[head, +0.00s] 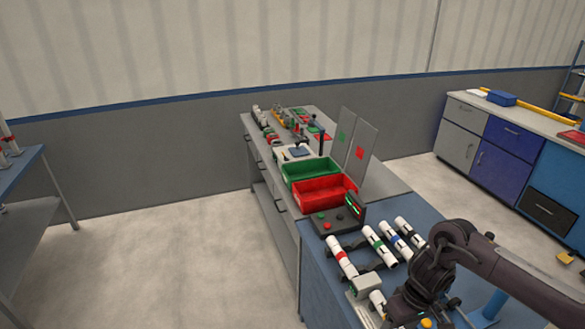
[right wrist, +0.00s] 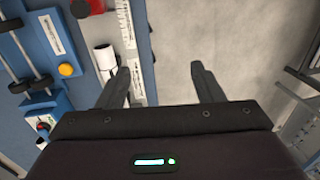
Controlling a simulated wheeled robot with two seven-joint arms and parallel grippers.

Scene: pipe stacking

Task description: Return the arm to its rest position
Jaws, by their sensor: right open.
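My right arm (head: 450,265) comes in from the right in the head view and bends down over the blue table (head: 313,265). Its fingertips cannot be made out there. In the right wrist view my right gripper (right wrist: 162,75) is open, with nothing between its fingers. A white pipe (right wrist: 105,60) with a dark end lies just left of the left finger, outside the jaws. The gap between the fingers shows the table edge and grey floor. My left arm and gripper are not in view.
White pipes with a red band (head: 341,256), a green band (head: 379,245) and a blue band (head: 400,240) lie on the table. A red bin (head: 325,197) and green bin (head: 298,179) stand behind a button box (head: 329,221). Open floor (head: 180,260) lies left.

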